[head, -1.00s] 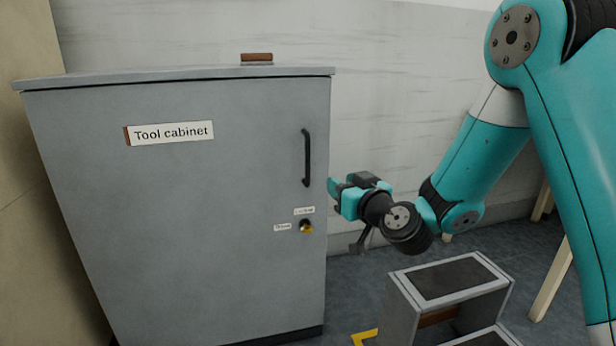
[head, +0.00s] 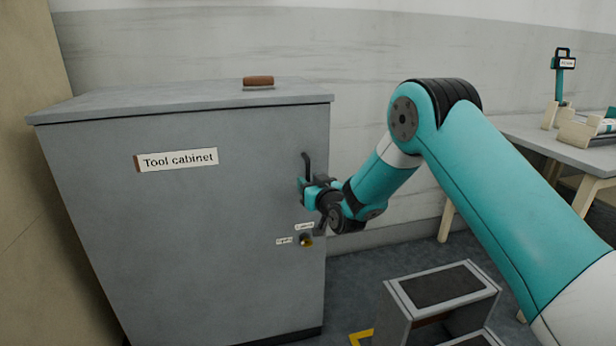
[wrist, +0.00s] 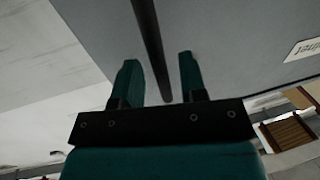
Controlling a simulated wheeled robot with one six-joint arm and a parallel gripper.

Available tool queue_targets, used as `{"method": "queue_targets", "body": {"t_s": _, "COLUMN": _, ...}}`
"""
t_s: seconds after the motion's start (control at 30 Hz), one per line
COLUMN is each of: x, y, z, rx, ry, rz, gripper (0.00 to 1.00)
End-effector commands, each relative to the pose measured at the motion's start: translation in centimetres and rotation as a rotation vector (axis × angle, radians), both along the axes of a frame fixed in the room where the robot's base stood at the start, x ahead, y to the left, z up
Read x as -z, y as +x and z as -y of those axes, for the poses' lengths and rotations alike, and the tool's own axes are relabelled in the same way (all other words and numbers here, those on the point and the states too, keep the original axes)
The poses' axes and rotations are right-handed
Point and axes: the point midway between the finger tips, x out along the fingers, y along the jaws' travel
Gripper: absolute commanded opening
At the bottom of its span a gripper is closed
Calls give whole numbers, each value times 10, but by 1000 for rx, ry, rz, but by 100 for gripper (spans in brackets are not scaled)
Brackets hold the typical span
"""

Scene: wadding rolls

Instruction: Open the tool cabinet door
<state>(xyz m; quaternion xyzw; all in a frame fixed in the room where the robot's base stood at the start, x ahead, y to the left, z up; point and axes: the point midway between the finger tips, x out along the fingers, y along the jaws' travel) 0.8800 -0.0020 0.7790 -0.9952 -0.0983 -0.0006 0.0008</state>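The grey tool cabinet (head: 190,240) stands at the left in the head view, its door shut, with a "Tool cabinet" sign (head: 178,160). Its dark vertical handle (head: 307,161) is near the door's right edge; my gripper hides the lower part. My gripper (head: 303,188) is at the handle. In the wrist view the handle bar (wrist: 149,40) runs between the two fingers of my gripper (wrist: 158,60). The fingers are open, with a gap to the bar on both sides. A brass lock (head: 306,240) with small labels sits below the handle.
A grey step stool (head: 442,292) stands on the floor right of the cabinet. A brown-topped object (head: 258,82) lies on the cabinet top. A workbench (head: 560,140) with a scale-like device is at the far right. A wall is behind.

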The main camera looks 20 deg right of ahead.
Motion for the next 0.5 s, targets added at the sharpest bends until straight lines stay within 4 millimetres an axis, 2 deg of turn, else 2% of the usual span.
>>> {"method": "queue_targets", "body": {"t_s": 0.2, "x": 1, "y": 14, "z": -3, "rx": 0, "ry": 1, "rz": -1, "gripper": 39}}
{"method": "queue_targets", "body": {"t_s": 0.47, "x": 0, "y": 15, "z": -3, "rx": 1, "ry": 1, "rz": -1, "gripper": 39}}
{"method": "queue_targets", "body": {"t_s": 0.5, "x": 0, "y": 15, "z": -3, "rx": 1, "ry": 1, "rz": -1, "gripper": 32}}
